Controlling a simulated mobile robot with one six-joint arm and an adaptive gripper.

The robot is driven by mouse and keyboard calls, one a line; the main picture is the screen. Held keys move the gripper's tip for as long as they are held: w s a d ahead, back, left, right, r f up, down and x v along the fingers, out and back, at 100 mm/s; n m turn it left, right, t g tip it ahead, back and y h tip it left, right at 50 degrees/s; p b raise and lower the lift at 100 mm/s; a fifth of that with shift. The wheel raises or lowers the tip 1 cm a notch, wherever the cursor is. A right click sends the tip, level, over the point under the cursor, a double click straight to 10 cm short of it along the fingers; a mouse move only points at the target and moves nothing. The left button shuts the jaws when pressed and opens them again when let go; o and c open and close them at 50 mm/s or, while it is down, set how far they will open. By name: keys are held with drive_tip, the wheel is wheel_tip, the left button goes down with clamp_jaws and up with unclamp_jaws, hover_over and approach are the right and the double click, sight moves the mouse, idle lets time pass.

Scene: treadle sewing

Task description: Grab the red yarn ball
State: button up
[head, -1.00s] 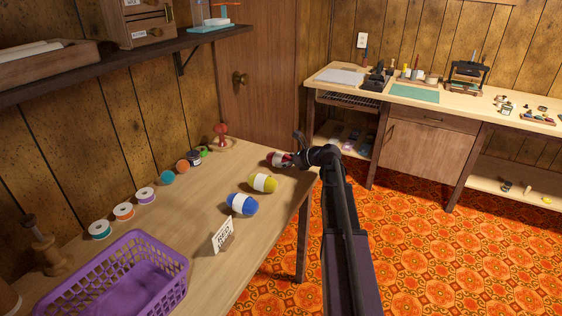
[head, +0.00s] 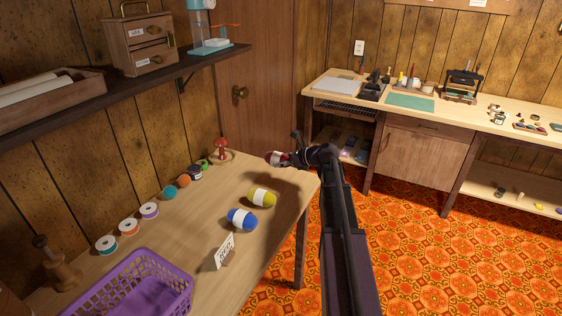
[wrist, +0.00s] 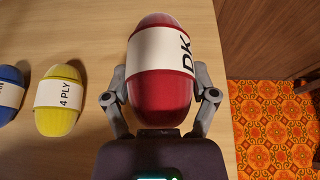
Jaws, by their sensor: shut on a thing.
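The red yarn ball (head: 276,158), with a white band, is at the far right end of the wooden table. In the wrist view the red yarn ball (wrist: 160,97) fills the middle, and its band reads "DK". My gripper (head: 292,155) is shut on it, with one finger on each side of the ball in the wrist view (wrist: 162,98). In the head view my gripper partly hides the ball. The ball looks slightly above the tabletop, though the gap is hard to judge.
A yellow yarn ball (head: 262,198) and a blue yarn ball (head: 242,219) lie nearby on the table (head: 197,232). A small sign (head: 225,251) and a purple basket (head: 178,283) are nearer. A red mushroom (head: 222,149) and several spools line the wall. A shelf (head: 120,80) overhangs the left.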

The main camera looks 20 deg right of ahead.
sight(277, 153)
drive_tip(key=shift+r+p, duration=1.3)
drive_tip(key=shift+r, duration=0.35)
